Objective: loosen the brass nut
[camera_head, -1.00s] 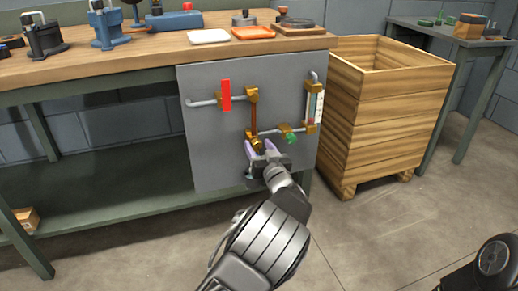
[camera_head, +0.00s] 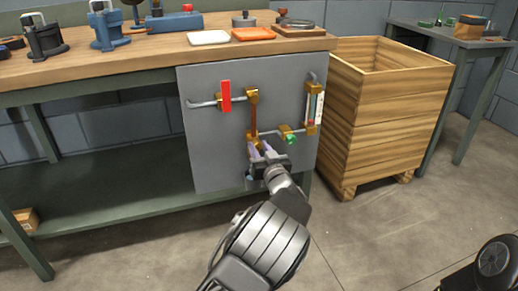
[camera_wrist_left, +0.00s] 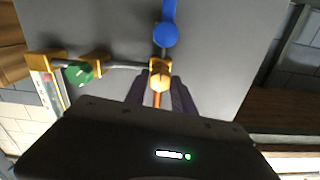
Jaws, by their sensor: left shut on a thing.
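The brass nut (camera_wrist_left: 160,72) is at the lower end of a copper pipe (camera_head: 253,115) on the grey panel. In the left wrist view it sits at the tips of my left gripper's (camera_wrist_left: 160,88) two dark fingers, one on each side. In the head view my left gripper (camera_head: 260,150) is at the panel's lower middle, shut on the nut, which it partly hides. The fingers tilt up and left there. My right gripper is not in view.
A green-handled valve (camera_head: 291,139) is close right of the gripper. A blue handle (camera_wrist_left: 168,30) is near the nut. A red handle (camera_head: 226,96) and a gauge (camera_head: 314,108) are higher up. A wooden crate (camera_head: 385,115) stands right of the panel.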

